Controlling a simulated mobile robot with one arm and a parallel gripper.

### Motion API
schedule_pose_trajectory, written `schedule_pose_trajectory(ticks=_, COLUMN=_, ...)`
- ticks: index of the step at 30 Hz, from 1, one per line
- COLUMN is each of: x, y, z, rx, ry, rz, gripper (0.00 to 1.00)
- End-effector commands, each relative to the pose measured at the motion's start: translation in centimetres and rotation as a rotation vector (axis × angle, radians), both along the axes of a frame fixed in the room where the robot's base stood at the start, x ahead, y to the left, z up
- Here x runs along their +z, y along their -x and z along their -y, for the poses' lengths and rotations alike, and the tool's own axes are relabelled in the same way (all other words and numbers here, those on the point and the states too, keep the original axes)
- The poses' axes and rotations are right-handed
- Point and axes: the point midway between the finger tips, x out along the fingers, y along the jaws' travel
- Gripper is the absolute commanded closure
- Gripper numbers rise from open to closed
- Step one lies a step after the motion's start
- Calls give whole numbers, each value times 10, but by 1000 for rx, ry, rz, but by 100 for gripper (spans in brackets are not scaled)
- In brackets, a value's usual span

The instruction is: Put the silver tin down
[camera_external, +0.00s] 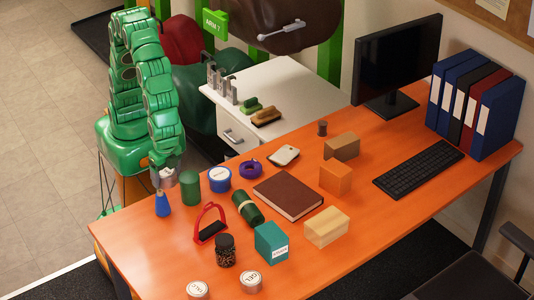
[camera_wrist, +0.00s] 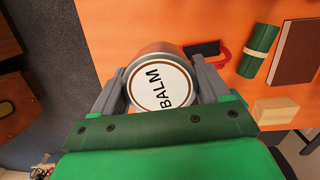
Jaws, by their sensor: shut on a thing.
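The silver tin (camera_wrist: 162,88) is between the two grey fingers of my gripper (camera_wrist: 160,78) in the wrist view. Its white lid has a brown ring and reads BALM, facing the wrist camera. The fingers press on opposite sides of the tin. In the outside view my gripper (camera_external: 163,178) is over the left end of the orange table (camera_external: 135,250), close above a blue cone-shaped object (camera_external: 162,204). The tin is small there and mostly hidden by the fingers. The gap beneath it cannot be judged clearly.
A green cylinder (camera_external: 190,187), a blue-and-white roll (camera_external: 220,180) and a red stirrup (camera_external: 210,225) stand nearby. A dark jar (camera_external: 225,250) and two white-lidded tins (camera_external: 198,290) (camera_external: 251,282) are nearer the front. Bare table lies front left.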

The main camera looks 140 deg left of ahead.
Motion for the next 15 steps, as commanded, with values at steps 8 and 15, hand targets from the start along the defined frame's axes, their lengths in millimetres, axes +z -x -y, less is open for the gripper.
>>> schedule_pose_trajectory(ticks=8, x=2, y=-40, z=-43, rx=200, ry=9, rz=1, gripper=62)
schedule_pose_trajectory(ticks=15, x=5, y=-89, z=-122, rx=501, ry=16, rz=6, gripper=62)
